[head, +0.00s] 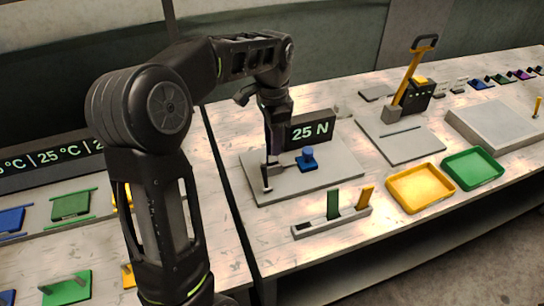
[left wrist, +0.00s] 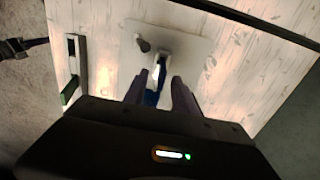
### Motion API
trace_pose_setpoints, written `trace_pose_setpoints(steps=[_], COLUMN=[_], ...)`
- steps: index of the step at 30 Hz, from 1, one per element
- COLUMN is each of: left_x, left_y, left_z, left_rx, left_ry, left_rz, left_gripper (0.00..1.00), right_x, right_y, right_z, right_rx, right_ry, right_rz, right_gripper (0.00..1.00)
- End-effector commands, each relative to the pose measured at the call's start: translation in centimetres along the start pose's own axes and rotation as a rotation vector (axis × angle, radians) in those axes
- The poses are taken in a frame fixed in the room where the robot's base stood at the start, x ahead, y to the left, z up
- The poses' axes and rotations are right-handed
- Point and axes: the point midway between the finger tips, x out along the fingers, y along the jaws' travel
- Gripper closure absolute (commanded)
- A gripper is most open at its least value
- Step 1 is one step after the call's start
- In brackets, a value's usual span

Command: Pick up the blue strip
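My left gripper (head: 268,158) hangs over the grey plate (head: 325,182) in front of the "25 N" display. In the left wrist view its two fingers (left wrist: 160,76) stand apart, with something blue (left wrist: 152,97) showing between and below them. I cannot tell whether this is a strip or the blue knob-like piece (head: 307,157) on the plate, and no contact with the fingers shows. No clear blue strip shows in the rack (head: 325,224), which holds a green strip (head: 333,205) and a yellow strip (head: 366,197) upright; its left end looks empty.
The "25 N" display (head: 310,131) stands close behind the gripper. A yellow tray (head: 420,188) and a green tray (head: 472,169) lie to the right. A lever press (head: 408,90) stands behind them.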

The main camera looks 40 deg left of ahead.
Motion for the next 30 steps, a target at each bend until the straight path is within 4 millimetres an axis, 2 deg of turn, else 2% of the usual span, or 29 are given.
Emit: trace_pose_setpoints(steps=[11, 14, 22, 30], left_x=[0.6, 1.3, 5.0, 5.6], left_y=[0.0, 0.0, -0.2, -0.2], left_z=[0.0, 0.1, 0.2, 0.2], left_rx=[0.0, 0.0, -0.001, 0.0], left_ry=[0.0, -0.001, -0.001, 0.001], left_rz=[0.0, 0.002, 0.002, 0.0], left_gripper=[0.67, 0.67, 0.67, 0.67], right_x=[-0.1, -0.5, -1.4, -1.3], right_y=[0.0, -0.1, -0.4, -0.4], right_z=[0.0, 0.1, 0.2, 0.2], right_rx=[0.0, 0.001, 0.004, 0.004], right_ry=[-0.001, -0.002, -0.005, -0.005], right_rz=[0.001, 0.001, 0.005, 0.005], right_gripper=[1.0, 1.0, 1.0, 1.0])
